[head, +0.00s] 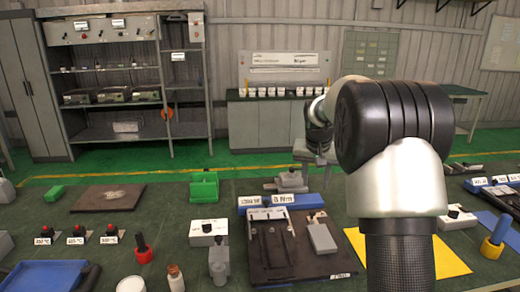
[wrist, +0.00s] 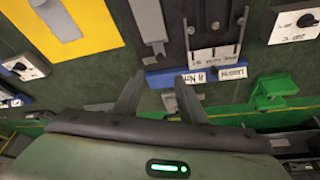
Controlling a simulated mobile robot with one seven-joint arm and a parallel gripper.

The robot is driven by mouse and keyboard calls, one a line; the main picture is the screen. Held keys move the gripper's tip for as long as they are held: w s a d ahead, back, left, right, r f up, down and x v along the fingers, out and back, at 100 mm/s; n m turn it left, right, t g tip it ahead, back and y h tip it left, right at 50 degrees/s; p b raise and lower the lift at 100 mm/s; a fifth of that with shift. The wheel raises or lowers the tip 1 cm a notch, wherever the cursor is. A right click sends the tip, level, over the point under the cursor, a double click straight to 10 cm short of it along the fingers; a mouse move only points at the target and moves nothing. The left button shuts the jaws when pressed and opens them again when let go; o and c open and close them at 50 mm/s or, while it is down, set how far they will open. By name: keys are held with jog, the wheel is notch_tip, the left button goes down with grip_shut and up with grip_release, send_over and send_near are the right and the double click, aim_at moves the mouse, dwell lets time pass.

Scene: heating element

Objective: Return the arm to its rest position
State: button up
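My arm (head: 395,170) rises at the right of centre in the head view and bends over at a black joint. Its far end reaches away from me above the workbench, and its fingers are not clear there. In the wrist view my gripper (wrist: 158,92) has its two dark fingers apart, with nothing held between them. The fingers hang over the workbench (head: 165,215), by a blue strip (wrist: 205,72) with white labels. The arm hides part of the bench behind it.
A dark board with a grey fixture (head: 270,258), a yellow mat (head: 450,257), a green holder (head: 204,187) and a brown board (head: 108,197) lie on the bench. A blue tray (head: 45,276) is at front left. Shelves (head: 125,80) stand behind. Air around the arm looks clear.

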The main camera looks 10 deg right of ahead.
jog(key=s+a+r+n+t+p, duration=0.15)
jog(key=s+a+r, duration=0.25)
jog(key=s+r, duration=0.5)
jog(key=s+a+r+n+p, duration=0.1)
jog(key=s+a+r+p, duration=0.2)
jog(key=s+r, duration=0.55)
jog(key=s+a+f+n+p, duration=0.1)
jog(key=s+a, duration=0.1)
jog(key=s, duration=0.8)
jog(key=s+a+f+n+y+p, duration=0.1)
jog(key=s+a+f+p, duration=0.1)
jog(key=s, duration=0.9)
jog(key=shift+a+y, duration=0.25)
jog(key=shift+y, duration=0.05)
